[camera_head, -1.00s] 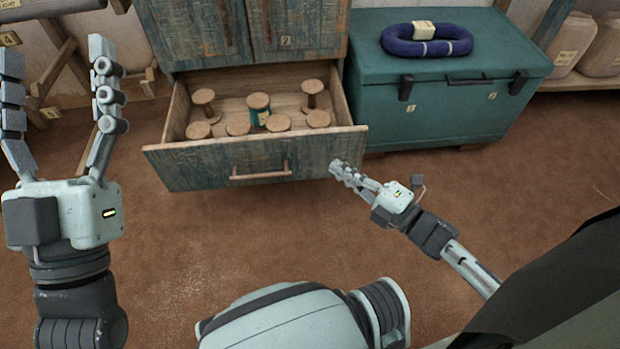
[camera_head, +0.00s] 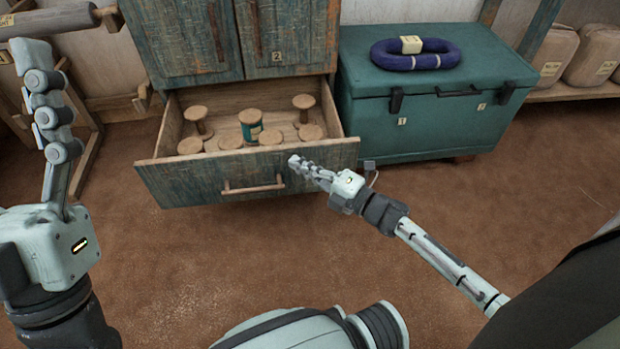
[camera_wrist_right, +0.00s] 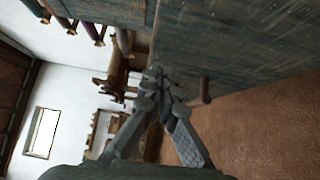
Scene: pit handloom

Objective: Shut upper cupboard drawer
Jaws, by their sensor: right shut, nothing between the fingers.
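The upper cupboard drawer (camera_head: 190,183) stands pulled out of the green-brown cupboard (camera_head: 180,45), with several wooden spools inside. One spool (camera_head: 250,124) carries teal thread. Its front has a horizontal bar handle (camera_head: 253,186). My right gripper (camera_head: 294,162) is shut and empty, its fingertips at the right part of the drawer front, right of the handle; whether they touch it I cannot tell. In the right wrist view the shut fingers (camera_wrist_right: 157,75) point toward the wooden front. My left gripper (camera_head: 50,125) is at the left edge, away from the drawer; only one finger shows clearly.
A teal chest (camera_head: 430,120) with a blue ring (camera_head: 415,62) on its lid stands right of the cupboard. Sacks (camera_head: 592,55) sit on a shelf at the far right. A wooden frame (camera_head: 88,165) stands at the left. The brown floor in front is clear.

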